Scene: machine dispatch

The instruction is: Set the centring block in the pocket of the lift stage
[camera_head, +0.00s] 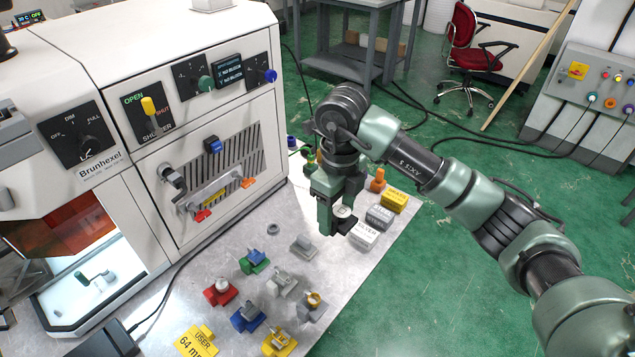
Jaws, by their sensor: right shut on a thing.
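My right gripper (338,222) points down above the back right of the metal table. It is shut on a small pale grey piece (343,211), mostly hidden between the fingers. I cannot tell for sure that this is the centring block. The lift stage is not clearly identifiable; a small green-handled device (95,277) sits in the lit chamber of the white machine at lower left. My left gripper is not in view.
Several coloured fixtures stand at the table's front, including a red one (219,292) and a yellow one (279,342). Labelled yellow (394,201), grey (379,217) and white (363,236) blocks line the right edge. The white machine (190,60) bounds the left.

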